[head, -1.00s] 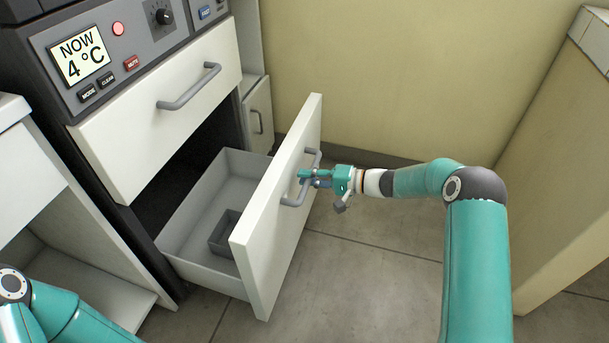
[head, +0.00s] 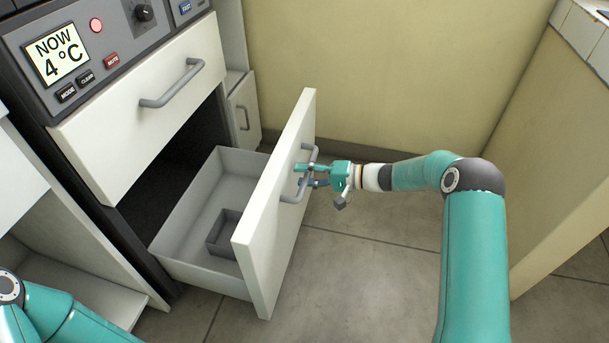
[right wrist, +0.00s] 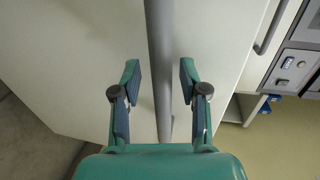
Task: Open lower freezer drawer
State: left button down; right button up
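The lower drawer (head: 262,260) stands pulled well out of the cabinet, its white front facing right and its grey bin open to view. A small dark grey box (head: 222,236) lies inside it. My right gripper (head: 305,175) is at the drawer's grey bar handle (head: 296,197). In the right wrist view the handle (right wrist: 160,40) runs between the two spread fingers of the right gripper (right wrist: 160,68), with a gap on each side. The gripper is open around the bar. My left gripper is out of view; only part of the left arm shows at lower left.
The upper drawer (head: 130,125) is shut, below a control panel (head: 125,35) reading 4 °C. A white shelf unit (head: 90,290) stands at left, a beige counter (head: 560,150) at right. The floor (head: 365,270) right of the drawer is clear.

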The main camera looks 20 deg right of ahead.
jog(key=shift+d, duration=0.1)
jog(key=shift+s+d+r, duration=0.1)
jog(key=shift+s+d, duration=0.05)
jog(key=shift+d, duration=0.1)
jog(key=v, duration=1.1)
jog(key=shift+s, duration=0.2)
jog(key=shift+d, duration=0.1)
